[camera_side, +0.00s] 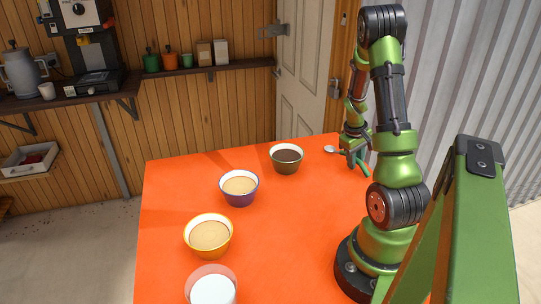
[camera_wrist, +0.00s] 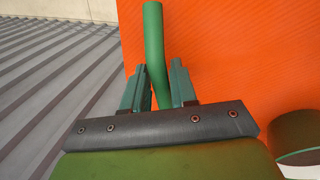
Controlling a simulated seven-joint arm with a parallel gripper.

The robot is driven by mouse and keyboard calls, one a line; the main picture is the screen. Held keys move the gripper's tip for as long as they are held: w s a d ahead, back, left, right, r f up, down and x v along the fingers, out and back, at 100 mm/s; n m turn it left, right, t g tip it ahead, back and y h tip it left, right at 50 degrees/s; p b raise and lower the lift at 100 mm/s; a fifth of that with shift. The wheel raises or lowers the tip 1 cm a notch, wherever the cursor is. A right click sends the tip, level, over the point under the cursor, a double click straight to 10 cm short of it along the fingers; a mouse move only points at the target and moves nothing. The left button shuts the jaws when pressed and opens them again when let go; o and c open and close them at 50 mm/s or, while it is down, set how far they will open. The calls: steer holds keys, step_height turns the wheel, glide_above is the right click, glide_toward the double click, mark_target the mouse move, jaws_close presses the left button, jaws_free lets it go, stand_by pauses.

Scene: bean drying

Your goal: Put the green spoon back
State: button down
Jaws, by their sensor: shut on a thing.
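The green spoon (camera_side: 364,169) is in my gripper (camera_side: 355,156), near the far right part of the orange table. Its green handle (camera_wrist: 153,45) stands between the two fingers of my gripper (camera_wrist: 159,92) in the wrist view. A silvery spoon bowl (camera_side: 330,149) shows just left of the gripper in the side view. My gripper is shut on the handle, low over the table. I cannot tell whether the spoon touches the table.
On the orange table (camera_side: 290,240) stand a dark green bowl (camera_side: 286,170) with dark contents, a purple bowl (camera_side: 239,201), a yellow bowl (camera_side: 209,254) and a glass of white stuff (camera_side: 211,289). The green bowl is nearest the gripper. The table's middle is clear.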

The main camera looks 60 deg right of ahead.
steer(key=c, duration=0.8)
jaws_free()
steer(key=v, duration=1.7)
steer(key=w+a+r+m+t+y, duration=0.15)
steer(key=w+a, duration=0.25)
steer(key=a, duration=0.4)
steer(key=w+a+r+t+h, duration=0.1)
steer(key=w+a+t, duration=0.3)
steer(key=a, duration=0.5)
steer(key=a+r+n+t+y, duration=0.1)
steer(key=a+r+n, duration=0.1)
steer(key=a, duration=0.7)
steer(key=a+r+n+t+y, duration=0.1)
steer(key=a+r+t+y, duration=0.1)
steer(key=a, duration=0.7)
steer(key=shift+s+a+n, duration=0.35)
steer(key=shift+s+a, duration=0.05)
steer(key=shift+s, duration=0.05)
